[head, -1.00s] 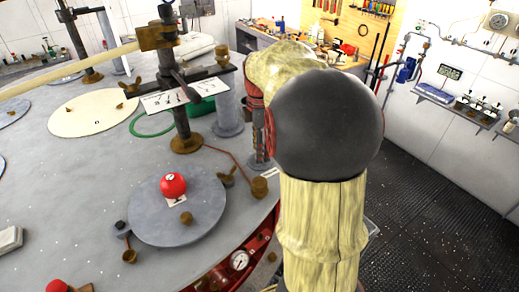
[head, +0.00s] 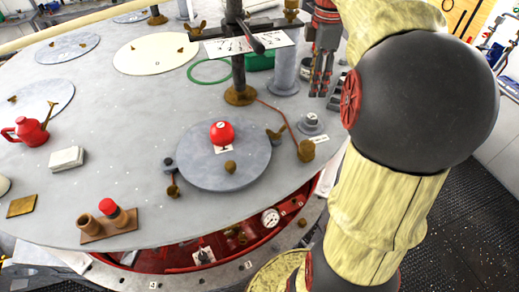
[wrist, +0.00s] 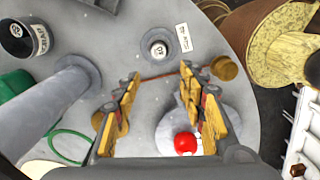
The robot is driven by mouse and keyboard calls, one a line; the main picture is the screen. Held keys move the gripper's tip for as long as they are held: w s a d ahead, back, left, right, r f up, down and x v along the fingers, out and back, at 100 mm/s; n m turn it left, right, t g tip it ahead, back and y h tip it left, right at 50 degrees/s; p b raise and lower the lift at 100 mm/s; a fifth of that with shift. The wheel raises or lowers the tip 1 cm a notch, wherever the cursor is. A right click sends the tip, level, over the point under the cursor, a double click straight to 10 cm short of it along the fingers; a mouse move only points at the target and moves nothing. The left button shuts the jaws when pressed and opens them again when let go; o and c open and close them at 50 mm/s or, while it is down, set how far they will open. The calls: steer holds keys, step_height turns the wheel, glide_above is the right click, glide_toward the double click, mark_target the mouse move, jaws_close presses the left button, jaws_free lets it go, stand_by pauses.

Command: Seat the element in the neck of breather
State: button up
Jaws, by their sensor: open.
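A likely element, a red-topped cylinder (head: 108,208), stands in a brown two-socket block (head: 95,236) at the front left of the round deck. A short grey flanged neck (head: 310,124) with a pale top stands near the deck's right edge. It also shows in the wrist view (wrist: 158,48) beside a small label (wrist: 183,37); I cannot read whether it says breather. My gripper (head: 321,86) points down above and slightly right of that neck. In the wrist view its yellow-padded fingers (wrist: 160,75) are apart, with nothing between them.
A red ball (head: 221,132) sits on a grey round cover (head: 215,172). A dark post (head: 238,60) with a crossbar and a grey cylinder (head: 285,72) stand near my gripper. A red can (head: 27,131) and white box (head: 66,158) lie left. Deck between block and cover is clear.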

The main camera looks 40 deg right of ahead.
steer(key=s+a+f+m+t, duration=0.1)
steer(key=s+a+m, duration=0.1)
steer(key=a, duration=0.7)
steer(key=s+a+f+m+t, duration=0.2)
steer(key=a+m, duration=0.1)
steer(key=a, duration=0.6)
steer(key=s+a+f+m+t, duration=0.1)
steer(key=s+a+f+m, duration=0.1)
steer(key=a, duration=0.8)
steer(key=shift+s+f+m, duration=0.2)
steer(key=shift+s+m, duration=0.2)
steer(key=shift+m, duration=0.4)
steer(key=s+a+f+m, duration=0.1)
steer(key=a, duration=0.1)
steer(key=s+a+f+m+t, duration=0.1)
steer(key=s+f, duration=0.1)
steer(key=shift+a+f, duration=0.2)
steer(key=shift+a, duration=0.2)
steer(key=shift+s, duration=0.1)
